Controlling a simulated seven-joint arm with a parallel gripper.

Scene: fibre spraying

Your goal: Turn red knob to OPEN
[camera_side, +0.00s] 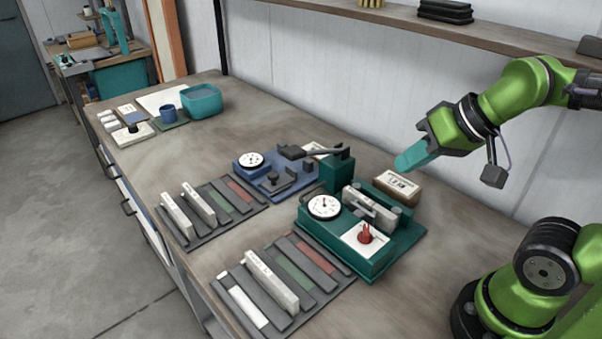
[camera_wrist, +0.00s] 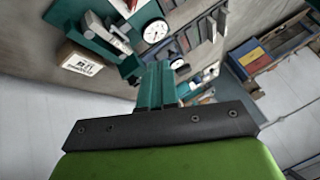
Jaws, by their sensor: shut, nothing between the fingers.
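The red knob (camera_side: 366,235) stands on a white plate (camera_side: 352,243) at the front of the green machine (camera_side: 389,263). The plate's lettering is too small to read. A round white dial (camera_side: 323,206) sits left of the knob; a dial also shows in the wrist view (camera_wrist: 155,31). My gripper (camera_side: 408,162) has teal fingers, shut and empty. It is in the air above and behind the green machine, well apart from the knob. In the wrist view the gripper (camera_wrist: 158,75) points past the machine, and I cannot make out the knob clearly there.
A labelled box (camera_side: 398,187) lies behind the machine, below my gripper. A blue device (camera_side: 270,178) stands left of the machine. Two slotted trays (camera_side: 330,297) with strips lie in front. A teal tub (camera_side: 202,100) stands at the far end. A shelf (camera_side: 400,18) runs above.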

